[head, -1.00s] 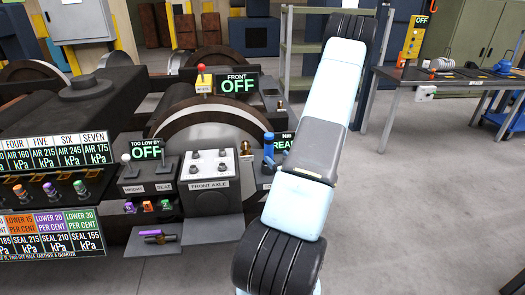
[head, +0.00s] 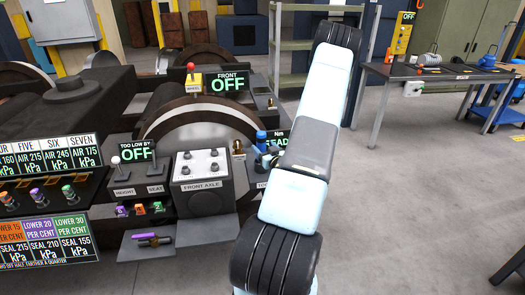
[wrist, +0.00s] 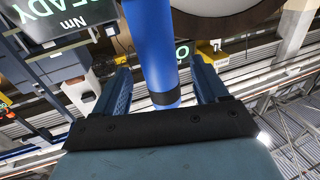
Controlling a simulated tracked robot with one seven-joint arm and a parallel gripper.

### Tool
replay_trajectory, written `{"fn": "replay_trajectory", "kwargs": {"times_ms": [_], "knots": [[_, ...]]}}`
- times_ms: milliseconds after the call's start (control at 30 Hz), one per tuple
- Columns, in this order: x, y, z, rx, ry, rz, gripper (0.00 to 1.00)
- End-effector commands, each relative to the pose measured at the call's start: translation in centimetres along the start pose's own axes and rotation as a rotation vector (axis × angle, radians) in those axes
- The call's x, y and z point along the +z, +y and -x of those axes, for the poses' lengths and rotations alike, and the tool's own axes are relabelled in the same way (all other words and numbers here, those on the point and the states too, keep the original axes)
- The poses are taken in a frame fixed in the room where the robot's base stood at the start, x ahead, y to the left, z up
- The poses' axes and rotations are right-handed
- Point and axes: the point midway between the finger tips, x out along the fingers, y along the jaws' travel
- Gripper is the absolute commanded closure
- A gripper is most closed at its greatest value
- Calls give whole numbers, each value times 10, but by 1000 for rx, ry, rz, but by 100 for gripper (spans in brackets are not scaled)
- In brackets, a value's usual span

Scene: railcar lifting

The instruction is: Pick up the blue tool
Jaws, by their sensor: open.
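The blue tool (head: 261,138) stands upright at the right end of the dark console, in front of the READY display. In the wrist view, its blue shaft (wrist: 150,45) with a black band runs between the two fingers of my gripper (wrist: 163,78). The fingers are open, one on each side of the shaft, with gaps visible near the band. In the head view, my gripper (head: 267,157) is at the tool's lower part, and my arm hides part of the area to the right.
Left of the tool are the FRONT AXLE box (head: 202,185), a red-topped yellow WHEEL lever (head: 192,79) and the FRONT OFF display (head: 230,83). A purple-handled tool (head: 152,240) lies on a low grey shelf. A workbench (head: 440,72) stands at the right, with open floor before it.

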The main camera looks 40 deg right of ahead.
Motion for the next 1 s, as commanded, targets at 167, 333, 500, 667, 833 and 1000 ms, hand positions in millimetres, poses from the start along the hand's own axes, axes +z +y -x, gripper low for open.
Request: {"fn": "replay_trajectory", "kwargs": {"times_ms": [167, 333, 500, 667, 833, 1000], "knots": [[-2, 0, -14, 0, 2, 2, 27], [-4, 0, -38, -1, 2, 2, 27], [-4, 0, -51, -1, 1, 1, 27], [-4, 0, -51, -1, 0, 1, 27], [-4, 0, -51, -1, 0, 1, 41], [-4, 0, -51, 0, 0, 1, 58]]}}
